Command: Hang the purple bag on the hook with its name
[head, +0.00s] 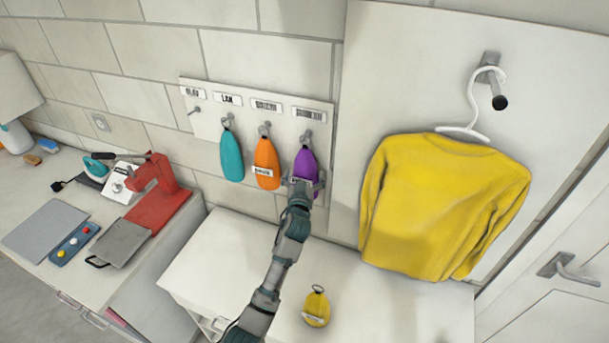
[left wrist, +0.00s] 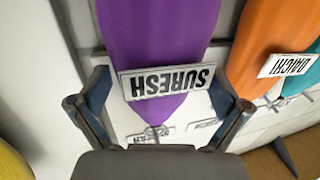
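The purple bag (head: 305,162) hangs by its ring from the rightmost hook (head: 308,135) of the white wall rack (head: 212,115). A name plate (head: 309,114) above that hook is too small to read. In the left wrist view the purple bag (left wrist: 155,35) carries a tag reading SURESH (left wrist: 167,81), seen upside down. My left gripper (head: 307,182) is at the bag's lower end. In the left wrist view its fingers (left wrist: 158,90) are spread on either side of the tag, with gaps beside it. My right gripper is not in view.
A teal bag (head: 231,155) and an orange bag (head: 266,160) hang to the left; the leftmost hook (head: 194,110) is empty. A yellow bag (head: 316,308) lies on the white cabinet (head: 390,305). A yellow sweater (head: 440,205) hangs to the right.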

